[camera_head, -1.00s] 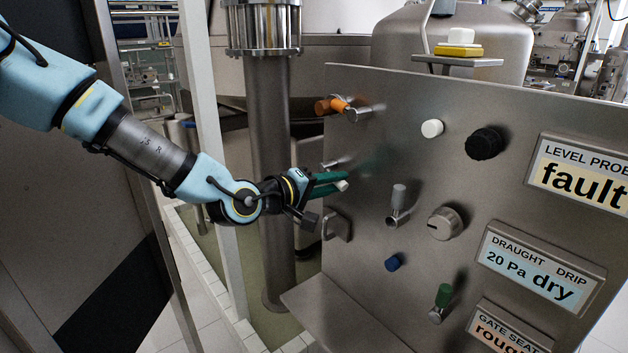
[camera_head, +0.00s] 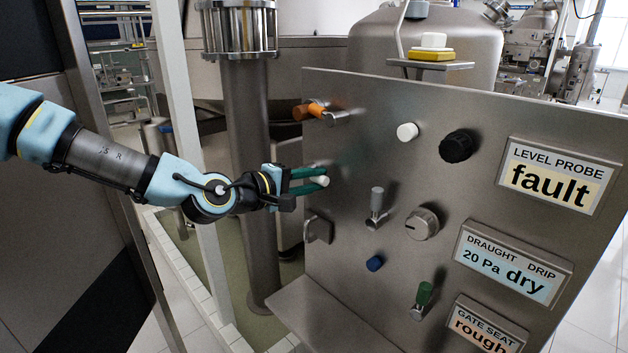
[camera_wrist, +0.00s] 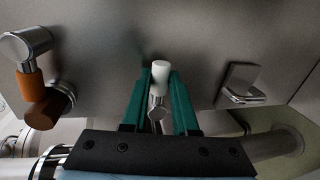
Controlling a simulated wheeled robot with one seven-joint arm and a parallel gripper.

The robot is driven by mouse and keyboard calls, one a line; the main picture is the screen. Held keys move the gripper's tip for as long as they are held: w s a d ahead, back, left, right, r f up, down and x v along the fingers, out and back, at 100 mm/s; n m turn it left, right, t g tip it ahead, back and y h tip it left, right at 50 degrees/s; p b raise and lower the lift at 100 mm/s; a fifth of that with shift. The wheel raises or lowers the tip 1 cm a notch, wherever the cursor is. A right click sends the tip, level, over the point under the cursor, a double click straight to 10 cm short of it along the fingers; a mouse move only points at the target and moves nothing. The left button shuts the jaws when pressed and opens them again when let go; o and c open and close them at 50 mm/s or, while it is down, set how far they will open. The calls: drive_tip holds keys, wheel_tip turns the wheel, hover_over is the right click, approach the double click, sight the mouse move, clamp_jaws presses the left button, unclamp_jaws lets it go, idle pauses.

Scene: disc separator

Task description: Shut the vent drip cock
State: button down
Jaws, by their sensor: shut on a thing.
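The draught and drip display (camera_head: 512,264) reads "20 Pa" and "dry".
An orange-handled cock (camera_head: 318,109) is above my gripper. A metal bracket handle (camera_head: 318,229) is below it. A grey-handled lever (camera_head: 376,200), a round knob (camera_head: 422,223), a blue button (camera_head: 375,263) and a green-handled lever (camera_head: 424,293) are to the right. A thick column (camera_head: 247,180) stands behind my wrist.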

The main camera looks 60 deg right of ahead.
drive_tip(key=shift+w, duration=0.1)
drive_tip(key=c, duration=0.7)
unclamp_jaws()
